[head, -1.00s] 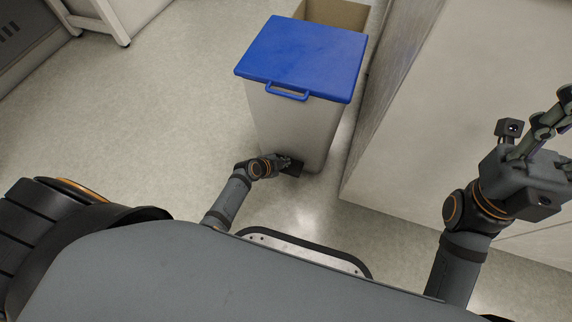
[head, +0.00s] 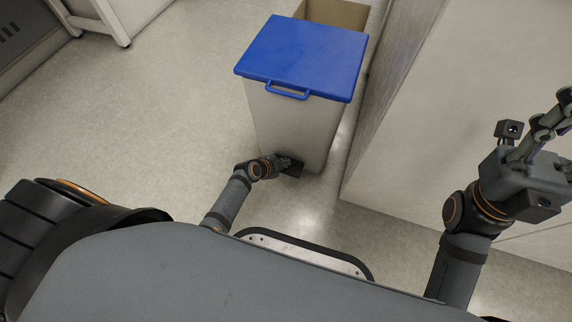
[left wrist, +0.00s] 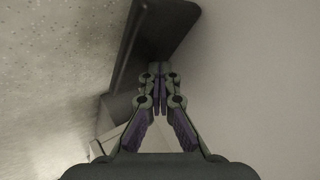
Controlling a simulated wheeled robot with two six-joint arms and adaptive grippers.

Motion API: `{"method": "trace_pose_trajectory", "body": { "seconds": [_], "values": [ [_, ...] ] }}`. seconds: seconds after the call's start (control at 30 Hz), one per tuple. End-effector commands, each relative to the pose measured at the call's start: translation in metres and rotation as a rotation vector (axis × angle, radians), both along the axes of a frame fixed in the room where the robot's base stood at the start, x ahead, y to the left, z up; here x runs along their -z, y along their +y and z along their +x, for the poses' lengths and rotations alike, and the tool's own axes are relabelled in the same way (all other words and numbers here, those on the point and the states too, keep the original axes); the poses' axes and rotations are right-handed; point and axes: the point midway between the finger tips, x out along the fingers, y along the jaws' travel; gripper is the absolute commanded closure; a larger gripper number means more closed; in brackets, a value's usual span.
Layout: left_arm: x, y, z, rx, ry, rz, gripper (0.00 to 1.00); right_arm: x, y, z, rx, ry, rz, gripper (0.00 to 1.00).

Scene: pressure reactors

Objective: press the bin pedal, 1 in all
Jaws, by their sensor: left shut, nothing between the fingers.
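The bin (head: 290,125) is a tall pale grey box with a closed blue lid (head: 303,55) and a blue front handle. Its black pedal (head: 296,170) sticks out low at the front, near the floor. My left gripper (head: 287,161) is down at the pedal, partly covering it in the head view. In the left wrist view the shut, empty fingers (left wrist: 160,75) point at the dark pedal (left wrist: 150,40); I cannot tell whether they touch it. My right gripper (head: 548,122) is raised at the right, away from the bin, its fingers partly cut off.
An open brown box (head: 338,14) stands behind the bin. A large pale cabinet (head: 440,110) stands close on the bin's right. The floor (head: 160,120) to the left is clear. A white table leg (head: 112,22) is at the upper left.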

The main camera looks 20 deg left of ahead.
Motion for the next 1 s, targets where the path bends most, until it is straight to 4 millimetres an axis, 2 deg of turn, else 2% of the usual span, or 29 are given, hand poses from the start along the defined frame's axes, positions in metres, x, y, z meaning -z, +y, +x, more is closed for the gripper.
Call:
{"method": "trace_pose_trajectory", "body": {
  "seconds": [1.0],
  "values": [
    [0.02,0.001,-0.005,0.003,0.013,0.004,1.0,0.014,0.0,0.0,0.0,0.001,0.0,0.6]
  ]
}}
